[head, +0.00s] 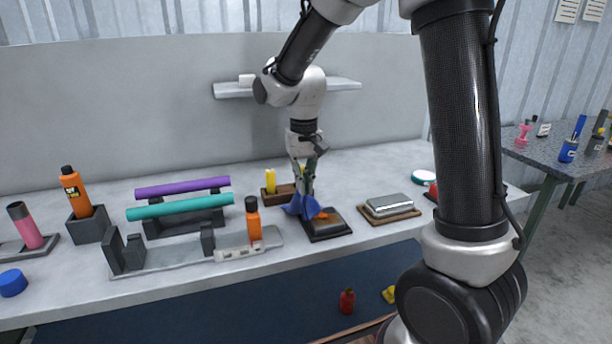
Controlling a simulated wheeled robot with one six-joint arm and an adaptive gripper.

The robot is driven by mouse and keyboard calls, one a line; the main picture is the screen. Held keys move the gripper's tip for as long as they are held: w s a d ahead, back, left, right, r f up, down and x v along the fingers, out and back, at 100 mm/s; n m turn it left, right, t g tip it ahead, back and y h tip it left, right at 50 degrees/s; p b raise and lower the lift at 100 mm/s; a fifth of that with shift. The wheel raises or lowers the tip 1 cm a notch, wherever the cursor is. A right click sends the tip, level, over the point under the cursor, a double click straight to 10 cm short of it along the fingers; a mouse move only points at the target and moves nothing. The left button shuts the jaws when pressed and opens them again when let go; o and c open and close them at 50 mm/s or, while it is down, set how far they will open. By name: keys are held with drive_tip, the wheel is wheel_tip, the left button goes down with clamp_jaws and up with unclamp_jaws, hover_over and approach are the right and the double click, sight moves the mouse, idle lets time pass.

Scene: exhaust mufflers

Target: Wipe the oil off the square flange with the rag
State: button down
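My gripper (304,186) points down over the bench, with a bunched blue rag (297,206) between and below its fingertips. The fingers look shut on the rag. The rag hangs right over a dark square plate (328,230), close to or touching it; I cannot tell which. An orange patch (326,214) shows beside the rag on that plate. A silver square piece (389,204) lies flat on a wooden board to the right. I cannot tell for sure which of the two is the square flange, and no oil is clearly visible.
An orange bottle (253,219) stands close left of the rag, on a grey fixture (180,254). Purple (182,188) and teal (180,206) tubes lie on a rack further left. A wooden block with a yellow item (270,181) stands behind. The bench back is mostly clear.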

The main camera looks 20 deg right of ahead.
drive_tip(key=shift+f, duration=3.55)
drive_tip(key=c, duration=0.6)
unclamp_jaws()
drive_tip(key=shift+c, duration=0.2)
drive_tip(key=shift+f, duration=1.15)
drive_tip(key=shift+c, duration=0.4)
drive_tip(key=shift+s+f, duration=0.1)
clamp_jaws()
